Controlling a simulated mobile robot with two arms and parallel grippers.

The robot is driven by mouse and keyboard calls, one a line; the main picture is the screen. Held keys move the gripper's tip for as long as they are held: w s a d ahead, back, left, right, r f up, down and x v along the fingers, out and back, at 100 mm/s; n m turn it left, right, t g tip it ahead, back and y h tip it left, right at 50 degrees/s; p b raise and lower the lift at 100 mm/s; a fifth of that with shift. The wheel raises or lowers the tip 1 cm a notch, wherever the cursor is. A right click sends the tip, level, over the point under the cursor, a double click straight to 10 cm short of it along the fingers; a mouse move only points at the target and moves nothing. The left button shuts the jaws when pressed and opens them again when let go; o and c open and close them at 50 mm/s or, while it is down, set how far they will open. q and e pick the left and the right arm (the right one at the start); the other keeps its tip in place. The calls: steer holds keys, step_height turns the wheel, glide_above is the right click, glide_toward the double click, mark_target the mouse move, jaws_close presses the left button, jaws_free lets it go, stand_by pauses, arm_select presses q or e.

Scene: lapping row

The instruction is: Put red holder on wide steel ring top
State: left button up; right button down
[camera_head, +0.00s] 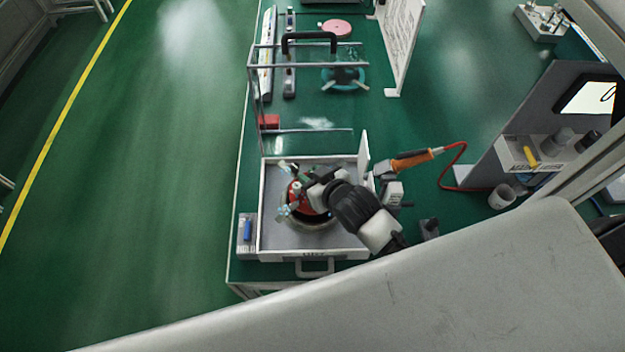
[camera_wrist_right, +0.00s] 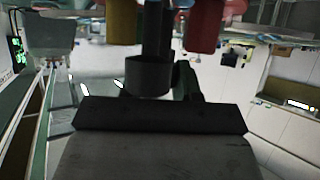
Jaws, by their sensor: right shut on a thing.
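The red holder (camera_head: 296,198), with pale knobs around it, is at the fingertips of my right gripper (camera_head: 313,192). The gripper is shut on it, above the shallow grey tray (camera_head: 270,240). The wide steel ring (camera_head: 318,226) shows as a dark curved rim just below the holder, mostly hidden by the holder and my arm. I cannot tell whether the holder touches the ring. In the right wrist view, a dark post (camera_wrist_right: 151,78) and the lower ends of red and yellow cylinders show close up. My left gripper is not in view.
A white panel (camera_head: 364,155) stands at the tray's back right corner, beside an orange-handled tool (camera_head: 411,161) with a red cable. A metal frame (camera_head: 300,64), a teal holder (camera_head: 343,77) and a pink disc (camera_head: 337,28) are farther back. A blue item (camera_head: 247,230) lies left of the tray.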

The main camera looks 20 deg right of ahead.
steer(key=shift+w+f, duration=0.1)
steer(key=shift+f, duration=0.85)
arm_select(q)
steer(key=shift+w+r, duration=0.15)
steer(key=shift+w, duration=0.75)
arm_select(e)
steer(key=shift+f, duration=0.15)
steer(key=shift+f, duration=0.5)
steer(key=c, duration=0.8)
jaws_free()
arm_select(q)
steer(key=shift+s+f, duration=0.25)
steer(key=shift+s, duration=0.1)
